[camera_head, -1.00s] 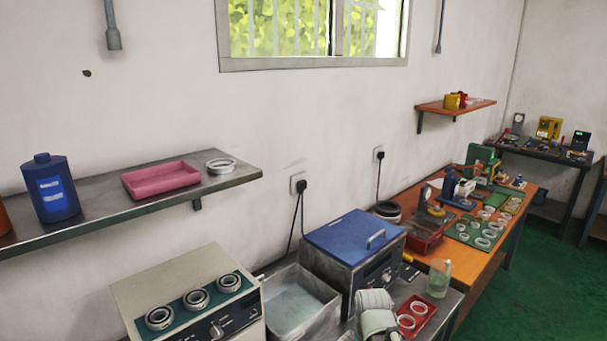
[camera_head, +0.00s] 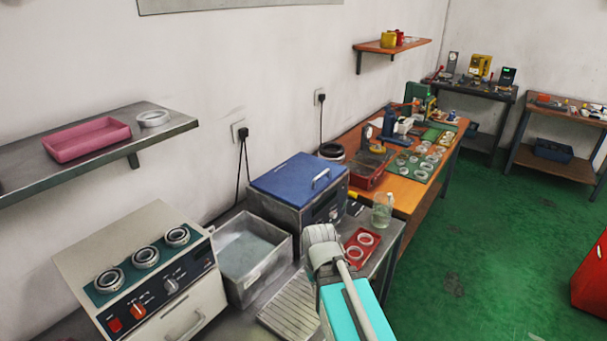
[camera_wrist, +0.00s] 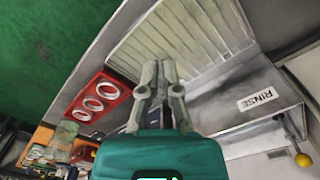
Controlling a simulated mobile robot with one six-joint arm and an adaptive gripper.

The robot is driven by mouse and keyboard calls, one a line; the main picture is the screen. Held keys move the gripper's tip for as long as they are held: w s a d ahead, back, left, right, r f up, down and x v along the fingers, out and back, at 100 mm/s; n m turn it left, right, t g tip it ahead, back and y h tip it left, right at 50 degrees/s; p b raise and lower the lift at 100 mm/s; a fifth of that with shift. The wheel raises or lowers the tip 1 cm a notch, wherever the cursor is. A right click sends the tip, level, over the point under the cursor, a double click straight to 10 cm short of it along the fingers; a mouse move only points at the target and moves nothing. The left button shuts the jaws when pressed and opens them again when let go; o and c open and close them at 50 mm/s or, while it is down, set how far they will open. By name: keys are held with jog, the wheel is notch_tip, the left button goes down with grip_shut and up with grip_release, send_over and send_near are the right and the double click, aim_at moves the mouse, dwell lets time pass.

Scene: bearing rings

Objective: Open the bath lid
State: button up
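The bath lid (camera_head: 290,176) is blue and lies flat and shut on the boxy steel bath (camera_head: 310,212) in the head view. A pale bar handle (camera_head: 321,179) stands near its right edge. In the wrist view my gripper (camera_wrist: 161,66) has two grey fingers close together, and I see no object between them. The narrow space between the tips does not show clearly whether they are apart. In the head view my arm is in front of the bath, over the bench, and my fingers cannot be made out. The gripper appears apart from the lid.
An open basin (camera_head: 246,256) stands left of the bath, with a ribbed drain board (camera_head: 290,306) in front. A red tray of rings (camera_head: 362,246) and a glass beaker (camera_head: 382,210) are to the right. A RINSE label (camera_wrist: 258,98) shows in the wrist view.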

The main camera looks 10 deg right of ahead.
jog(key=o, duration=0.4)
jog(key=shift+w+d+r+p, duration=0.1)
jog(key=shift+w+r+p, duration=0.25)
jog(key=shift+w+r, duration=0.1)
jog(key=shift+o, duration=0.6)
jog(key=w+d+r+m+p, duration=0.4)
jog(key=w+r+p, duration=0.8)
jog(key=w, duration=0.4)
jog(key=shift+w+d+r+t+y, duration=0.15)
jog(key=shift+w+t+y, duration=0.15)
jog(key=shift+w+y, duration=0.1)
notch_tip(320, 180, up, 14)
jog(key=f+m+t+p, duration=0.1)
jog(key=m+p, duration=0.5)
jog(key=p, duration=0.8)
send_over(322, 175)
jog(key=s+d, duration=0.2)
jog(key=shift+a+r+y, duration=0.1)
jog(key=shift+r+y, duration=0.1)
jog(key=shift+y, duration=0.1)
jog(key=shift+f+b, duration=0.15)
jog(key=shift+b, duration=0.25)
jog(key=f+b, duration=0.4)
jog(key=w+a+f+b, duration=0.1)
jog(key=f+b, duration=0.3)
jog(key=w+f+b, duration=0.1)
jog(key=f+b, duration=0.4)
jog(key=shift+a+f, duration=0.1)
jog(key=shift+a, duration=0.3)
